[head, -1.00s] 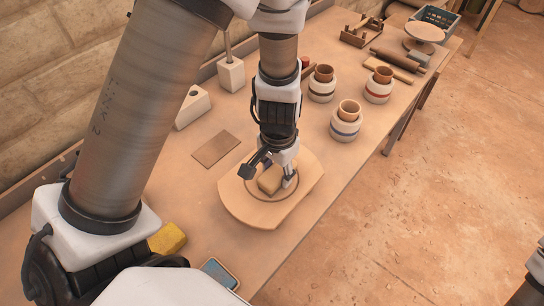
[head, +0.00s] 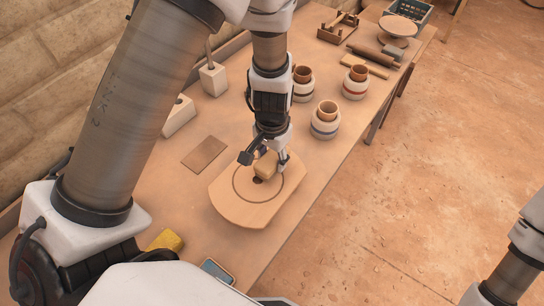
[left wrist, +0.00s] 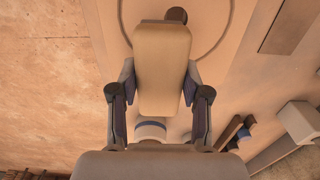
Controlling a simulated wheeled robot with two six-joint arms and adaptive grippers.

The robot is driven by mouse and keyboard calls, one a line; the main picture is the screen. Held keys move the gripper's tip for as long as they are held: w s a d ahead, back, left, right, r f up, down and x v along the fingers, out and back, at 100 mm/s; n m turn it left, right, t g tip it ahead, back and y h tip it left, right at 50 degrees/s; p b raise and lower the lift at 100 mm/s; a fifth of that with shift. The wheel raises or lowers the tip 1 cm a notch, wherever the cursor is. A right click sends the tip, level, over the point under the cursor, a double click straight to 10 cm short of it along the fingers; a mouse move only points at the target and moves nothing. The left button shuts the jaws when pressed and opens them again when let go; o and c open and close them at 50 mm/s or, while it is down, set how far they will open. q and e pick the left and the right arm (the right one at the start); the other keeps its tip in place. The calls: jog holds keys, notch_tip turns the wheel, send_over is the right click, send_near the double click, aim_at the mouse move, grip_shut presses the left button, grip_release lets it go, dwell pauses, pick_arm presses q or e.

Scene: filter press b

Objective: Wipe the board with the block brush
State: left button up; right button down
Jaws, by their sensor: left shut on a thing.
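The board (head: 235,208) is a pale tan slab with rounded ends and a dark ring drawn on it, lying flat on the bench. My left gripper (head: 264,160) is shut on the block brush (head: 267,168), a plain tan block, over the far part of the ring. In the left wrist view the block brush (left wrist: 161,65) sits between the two fingers of my left gripper (left wrist: 158,92). A small dark round spot (head: 258,180) shows at the brush's near end. I cannot tell whether the brush touches the board. My right gripper is out of view.
A flat brown plate (head: 204,153) lies left of the board. Banded jars (head: 325,120) stand beyond it, near the bench's right edge. White blocks (head: 213,78) stand along the wall. A yellow sponge-like piece (head: 167,240) lies nearer.

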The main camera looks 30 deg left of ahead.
pick_arm(q)
jog(key=shift+r+p, duration=0.95)
jog(key=shift+r, duration=0.6)
notch_tip(320, 180, up, 3)
jog(key=p, duration=0.2)
jog(key=shift+r+p, duration=0.15)
jog(key=shift+p, duration=0.25)
jog(key=shift+s, duration=0.1)
